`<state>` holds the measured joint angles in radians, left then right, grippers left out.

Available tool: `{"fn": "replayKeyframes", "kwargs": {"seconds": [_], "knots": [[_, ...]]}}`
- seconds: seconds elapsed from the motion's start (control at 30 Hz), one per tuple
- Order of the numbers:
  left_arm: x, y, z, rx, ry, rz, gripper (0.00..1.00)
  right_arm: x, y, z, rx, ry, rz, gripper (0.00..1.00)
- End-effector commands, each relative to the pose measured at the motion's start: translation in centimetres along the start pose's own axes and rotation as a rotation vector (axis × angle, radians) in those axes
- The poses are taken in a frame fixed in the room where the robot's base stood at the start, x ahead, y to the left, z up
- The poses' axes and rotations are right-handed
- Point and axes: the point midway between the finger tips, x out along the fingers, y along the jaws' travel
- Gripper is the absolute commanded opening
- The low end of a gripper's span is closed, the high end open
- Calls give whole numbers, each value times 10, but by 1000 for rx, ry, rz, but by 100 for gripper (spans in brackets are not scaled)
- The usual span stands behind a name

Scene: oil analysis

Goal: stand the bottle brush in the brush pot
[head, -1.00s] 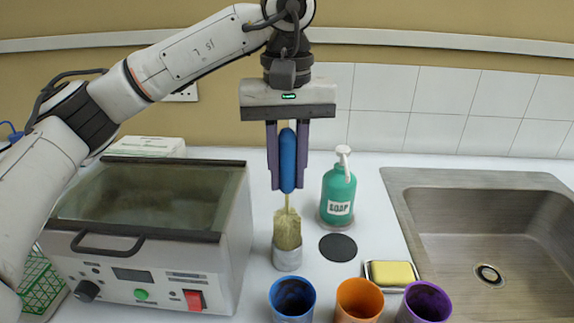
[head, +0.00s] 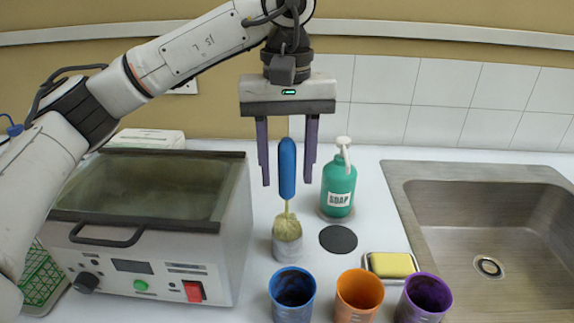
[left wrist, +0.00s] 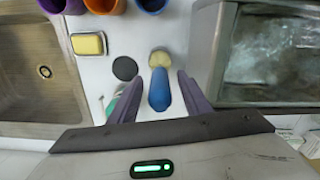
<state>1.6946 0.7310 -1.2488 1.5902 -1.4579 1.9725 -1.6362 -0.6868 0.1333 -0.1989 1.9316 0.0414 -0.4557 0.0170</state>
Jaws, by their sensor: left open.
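The bottle brush (head: 287,170) has a blue handle and pale yellow bristles. It stands upright, handle up, with its bristles down in the grey brush pot (head: 287,249). My left gripper (head: 288,185) is open, with its purple fingers apart on either side of the blue handle and clear of it. In the left wrist view the brush (left wrist: 159,90) shows between the two spread fingers (left wrist: 160,85), its bristle end beyond the handle. The pot is mostly hidden there. My right gripper is not in view.
A water bath (head: 150,225) stands close on the left. The green soap bottle (head: 338,190) and a dark round disc (head: 338,239) are to the right. Blue (head: 292,295), orange (head: 359,297) and purple (head: 425,298) cups stand in front. A sponge (head: 391,265) lies beside the sink (head: 400,200).

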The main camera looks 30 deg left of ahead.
Motion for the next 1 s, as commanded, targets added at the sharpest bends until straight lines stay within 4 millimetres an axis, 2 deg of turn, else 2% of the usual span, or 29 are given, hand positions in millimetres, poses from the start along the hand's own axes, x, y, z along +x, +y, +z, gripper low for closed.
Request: {"fn": "replayKeyframes", "kwargs": {"seconds": [0.17, 0.3, 0.5, 0.7, 1.0], "knots": [[-21, 1, 0, 0, 3, 2, 44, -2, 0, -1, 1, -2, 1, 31], [-53, 0, 0, -2, 5, 3, 44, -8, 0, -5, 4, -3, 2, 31], [-88, 0, 0, 0, 3, 2, 44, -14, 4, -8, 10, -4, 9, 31], [-102, 0, 0, 0, 1, 0, 44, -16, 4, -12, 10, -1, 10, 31], [-102, 0, 0, 1, 0, 0, 44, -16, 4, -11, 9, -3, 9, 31]]}}
